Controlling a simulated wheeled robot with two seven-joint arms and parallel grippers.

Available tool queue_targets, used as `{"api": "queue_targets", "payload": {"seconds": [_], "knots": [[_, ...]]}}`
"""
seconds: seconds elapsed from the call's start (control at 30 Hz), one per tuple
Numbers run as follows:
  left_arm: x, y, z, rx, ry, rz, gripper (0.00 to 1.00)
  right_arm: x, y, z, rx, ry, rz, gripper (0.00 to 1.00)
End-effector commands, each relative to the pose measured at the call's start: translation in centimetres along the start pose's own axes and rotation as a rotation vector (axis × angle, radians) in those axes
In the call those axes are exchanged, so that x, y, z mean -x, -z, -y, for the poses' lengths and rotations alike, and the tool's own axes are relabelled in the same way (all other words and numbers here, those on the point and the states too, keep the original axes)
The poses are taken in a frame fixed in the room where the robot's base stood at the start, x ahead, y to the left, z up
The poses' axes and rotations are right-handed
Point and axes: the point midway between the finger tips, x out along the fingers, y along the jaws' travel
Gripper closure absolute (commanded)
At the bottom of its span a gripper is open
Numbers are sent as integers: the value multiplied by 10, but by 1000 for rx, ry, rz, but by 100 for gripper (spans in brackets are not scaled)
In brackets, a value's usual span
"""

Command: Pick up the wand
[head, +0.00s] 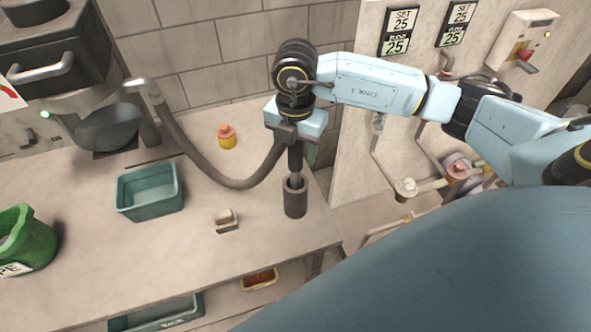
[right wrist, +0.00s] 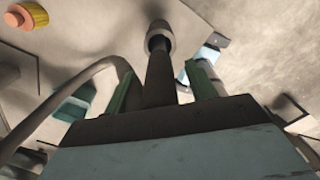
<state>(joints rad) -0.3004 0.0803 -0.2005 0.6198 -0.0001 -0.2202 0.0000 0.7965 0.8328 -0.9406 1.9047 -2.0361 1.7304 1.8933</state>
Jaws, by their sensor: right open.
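The wand is a dark upright rod (head: 296,165), joined at its upper part to a grey hose (head: 235,184). Its lower end goes into a dark cylinder (head: 295,203) with a lighter rim, standing at the counter's right end. My right gripper (head: 293,138) is above the cylinder, pointing down at the wand's upper part, which it partly hides. In the right wrist view the wand's shaft (right wrist: 160,80) runs between the two green fingers of the right gripper (right wrist: 162,88). The jaws are open around it. My left gripper is not in view.
A teal bin (head: 149,208), a small beige block (head: 226,222) and an orange-and-yellow item (head: 226,138) stand on the counter (head: 190,250). A green bucket (head: 22,240) is at the left. A wall panel (head: 352,100) rises right of the wand.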

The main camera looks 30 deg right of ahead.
Motion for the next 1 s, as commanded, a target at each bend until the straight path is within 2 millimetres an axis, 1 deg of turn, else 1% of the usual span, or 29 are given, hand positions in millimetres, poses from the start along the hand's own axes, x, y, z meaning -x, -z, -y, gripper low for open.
{"api": "queue_targets", "payload": {"seconds": [0.17,0.27,0.6,1.0], "knots": [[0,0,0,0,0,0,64,0,0,0,0,-1,0,44],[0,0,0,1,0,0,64,0,0,0,0,0,0,56],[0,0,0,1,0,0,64,0,0,0,0,0,0,100],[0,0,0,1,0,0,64,3,0,0,1,-2,0,100]]}}
